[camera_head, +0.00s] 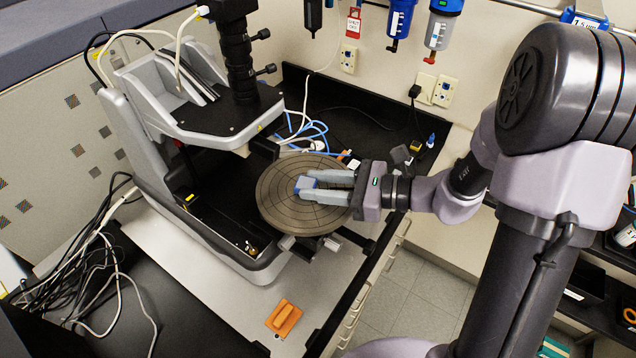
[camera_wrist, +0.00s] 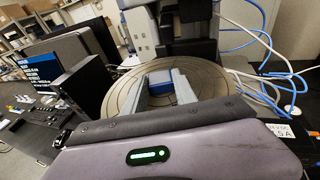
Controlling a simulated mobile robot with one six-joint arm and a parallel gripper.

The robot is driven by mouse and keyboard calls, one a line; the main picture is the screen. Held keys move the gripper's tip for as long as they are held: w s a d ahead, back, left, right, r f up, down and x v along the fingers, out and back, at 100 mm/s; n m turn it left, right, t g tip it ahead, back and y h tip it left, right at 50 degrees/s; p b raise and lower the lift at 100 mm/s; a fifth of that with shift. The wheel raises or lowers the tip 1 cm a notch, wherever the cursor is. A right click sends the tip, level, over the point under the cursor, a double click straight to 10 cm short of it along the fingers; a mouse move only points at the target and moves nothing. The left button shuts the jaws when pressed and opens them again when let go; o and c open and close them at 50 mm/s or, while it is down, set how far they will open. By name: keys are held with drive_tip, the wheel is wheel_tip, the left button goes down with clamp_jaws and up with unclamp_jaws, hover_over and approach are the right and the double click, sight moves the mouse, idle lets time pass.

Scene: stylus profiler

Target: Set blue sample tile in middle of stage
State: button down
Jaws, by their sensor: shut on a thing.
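The blue sample tile (camera_head: 306,184) is between the fingertips of my gripper (camera_head: 310,182), over the middle part of the round stage (camera_head: 283,211). My gripper comes in from the right and is shut on the tile. In the wrist view the tile (camera_wrist: 166,77) shows as a blue block between the two grey fingers (camera_wrist: 162,86), with the stage (camera_wrist: 122,98) around it. I cannot tell whether the tile touches the stage or is held just above it.
The profiler's head (camera_head: 215,115) and black column (camera_head: 238,62) overhang behind the stage at left. An orange block (camera_head: 284,318) lies on the pale base plate in front. Blue tubes (camera_head: 305,128) and cables run behind the stage. A monitor (camera_wrist: 45,68) stands at left in the wrist view.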

drive_tip(key=c, duration=1)
unclamp_jaws()
drive_tip(key=shift+w, duration=0.1)
